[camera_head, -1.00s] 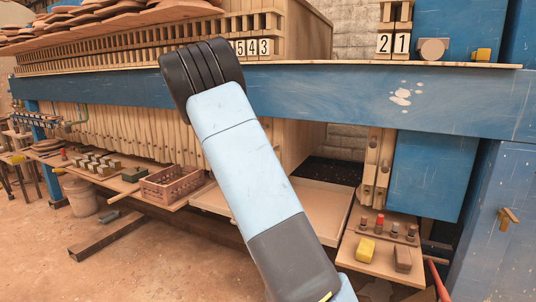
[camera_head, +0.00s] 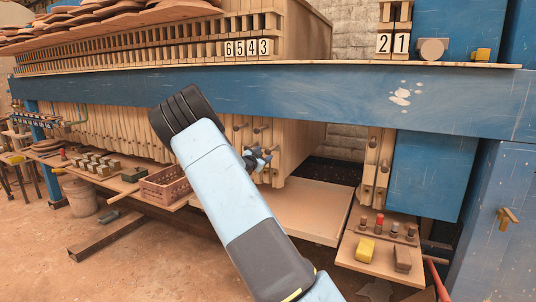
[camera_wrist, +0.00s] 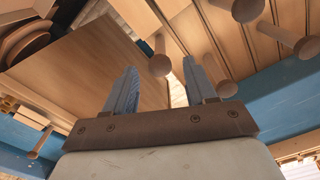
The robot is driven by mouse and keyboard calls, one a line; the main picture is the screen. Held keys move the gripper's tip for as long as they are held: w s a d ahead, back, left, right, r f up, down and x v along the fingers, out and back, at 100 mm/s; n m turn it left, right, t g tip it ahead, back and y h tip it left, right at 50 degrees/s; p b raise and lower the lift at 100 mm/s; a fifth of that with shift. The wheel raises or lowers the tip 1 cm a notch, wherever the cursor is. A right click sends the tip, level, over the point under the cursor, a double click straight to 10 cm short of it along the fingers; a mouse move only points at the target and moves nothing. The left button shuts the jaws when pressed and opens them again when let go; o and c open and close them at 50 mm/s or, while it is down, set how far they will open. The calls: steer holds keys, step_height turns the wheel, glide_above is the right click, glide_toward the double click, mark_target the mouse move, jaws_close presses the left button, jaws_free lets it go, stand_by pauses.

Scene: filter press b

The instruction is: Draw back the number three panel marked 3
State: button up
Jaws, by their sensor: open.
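The white tag marked 3 (camera_head: 264,47) is the rightmost of the tags 6, 5, 4, 3 above the blue beam. Below it, the end of the left panel stack (camera_head: 282,150) borders an open gap; its pale wooden face (camera_wrist: 85,65) fills the left of the wrist view. My gripper (camera_head: 262,157) is in front of the panel edges near this end, partly hidden by my arm. In the wrist view my gripper (camera_wrist: 160,80) is open, with a round-ended wooden peg (camera_wrist: 160,64) showing between its fingertips. I cannot tell whether they touch.
More pegs stick out nearby, one beside the right finger (camera_wrist: 226,88). Panels 2 and 1, with tags (camera_head: 392,43), stand across the gap. The blue beam (camera_head: 330,95) runs above; a wooden tray (camera_head: 305,210) lies below. A shelf with a yellow block (camera_head: 365,250) is at right.

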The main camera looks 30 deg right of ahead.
mark_target(266, 152)
steer(key=shift+x, duration=2.1)
jaws_close()
steer(key=shift+r, duration=0.1)
